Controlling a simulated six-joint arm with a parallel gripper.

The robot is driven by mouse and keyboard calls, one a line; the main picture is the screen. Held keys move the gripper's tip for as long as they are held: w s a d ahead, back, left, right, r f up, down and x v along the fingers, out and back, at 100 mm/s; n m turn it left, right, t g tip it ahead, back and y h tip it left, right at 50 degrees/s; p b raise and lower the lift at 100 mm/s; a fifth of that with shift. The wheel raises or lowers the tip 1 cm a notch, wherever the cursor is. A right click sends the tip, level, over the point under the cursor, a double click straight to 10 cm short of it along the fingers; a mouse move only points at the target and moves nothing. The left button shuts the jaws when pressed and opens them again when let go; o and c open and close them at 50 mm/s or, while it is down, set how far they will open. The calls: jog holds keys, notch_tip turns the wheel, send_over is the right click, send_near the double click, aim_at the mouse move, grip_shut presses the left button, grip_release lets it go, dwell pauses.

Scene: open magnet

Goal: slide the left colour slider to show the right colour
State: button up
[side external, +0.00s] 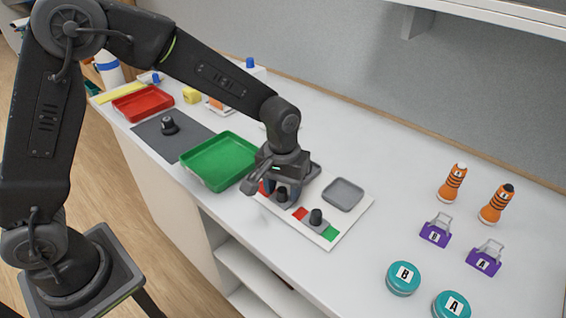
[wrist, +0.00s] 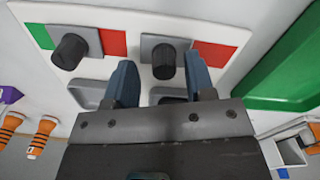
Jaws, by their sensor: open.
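A white panel (side external: 336,194) carries two sliders with black knobs. My gripper (side external: 276,192) is low over the left slider and open. In the wrist view, the left slider's knob (wrist: 163,62) stands between my two blue-grey fingertips (wrist: 159,68), with visible space on both sides. That knob sits on a grey plate, with a red patch (wrist: 214,54) showing beside it. The right slider's knob (side external: 316,216) is clear of my gripper; its grey plate lies between a red patch (side external: 300,213) and a green patch (side external: 330,234). Part of the left slider is hidden by my gripper in the side view.
A green tray (side external: 221,160) stands close left of the panel. A grey dish (side external: 343,194) is on the panel behind the right slider. Orange bottles (side external: 453,183), purple clips (side external: 436,230) and teal tins (side external: 403,278) stand to the right, with clear table between.

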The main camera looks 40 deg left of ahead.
aim_at(279, 190)
notch_tip(279, 190, up, 13)
jog(key=shift+a+f, duration=0.15)
dwell(0.4)
jog(key=s+a+r+m+t, duration=0.1)
jog(key=s+a, duration=0.4)
jog(key=s, duration=0.5)
jog(key=s+a+r+m+t, duration=0.2)
jog(key=s+a+r+t, duration=0.1)
jog(key=s, duration=0.6)
jog(key=shift+s+a+m+t, duration=0.35)
jog(key=shift+a+t, duration=0.45)
jog(key=shift+a, duration=0.45)
